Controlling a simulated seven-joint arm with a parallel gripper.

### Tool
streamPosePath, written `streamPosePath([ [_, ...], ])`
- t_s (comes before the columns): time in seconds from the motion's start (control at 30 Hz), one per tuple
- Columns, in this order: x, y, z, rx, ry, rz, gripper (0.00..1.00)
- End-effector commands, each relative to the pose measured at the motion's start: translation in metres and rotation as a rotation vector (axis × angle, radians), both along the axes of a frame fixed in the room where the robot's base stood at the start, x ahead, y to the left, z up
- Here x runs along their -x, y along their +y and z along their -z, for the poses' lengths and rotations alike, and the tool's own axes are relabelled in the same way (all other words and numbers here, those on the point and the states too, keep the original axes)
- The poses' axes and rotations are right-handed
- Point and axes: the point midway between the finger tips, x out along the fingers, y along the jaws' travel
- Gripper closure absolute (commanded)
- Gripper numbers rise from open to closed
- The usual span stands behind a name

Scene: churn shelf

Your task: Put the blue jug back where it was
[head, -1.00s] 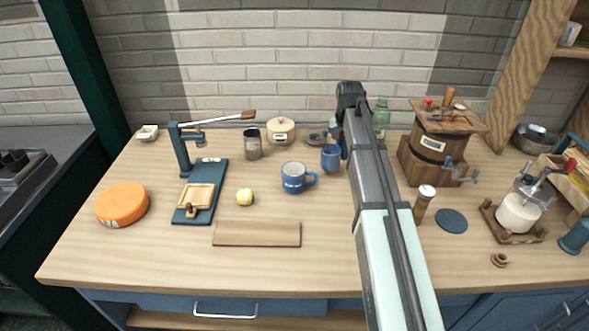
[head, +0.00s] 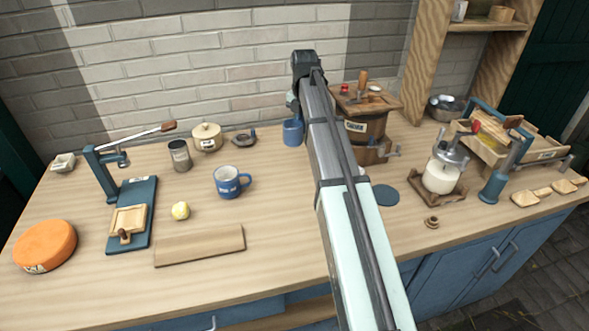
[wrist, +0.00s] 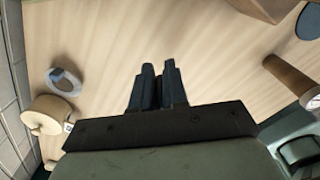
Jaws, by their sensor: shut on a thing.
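The blue jug (head: 293,132) shows just left of my arm in the head view, below the dark end of my wrist. My gripper (wrist: 158,85) is shut on it. In the head view my gripper is mostly hidden by my arm. In the wrist view the two dark fingers are close together, and I cannot make out the jug there. A blue mug with a white label (head: 232,182) stands apart on the table, to the left.
A lidded pot (head: 207,137) and a grey ring-shaped thing (head: 243,139) lie left of the jug. A dark blue disc (head: 386,195) and a glass churn (head: 442,172) are at right.

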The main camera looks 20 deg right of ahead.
Motion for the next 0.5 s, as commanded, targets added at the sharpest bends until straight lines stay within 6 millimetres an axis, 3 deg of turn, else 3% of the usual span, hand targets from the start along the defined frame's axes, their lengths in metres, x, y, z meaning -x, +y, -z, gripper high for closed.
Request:
streamPosePath([
  [0.27, 0.006, 0.001, 0.002, -0.001, 0.0, -0.098, 1.0],
  [0.5, 0.006, 0.001, 0.026, 0.0, 0.002, -0.11, 1.0],
])
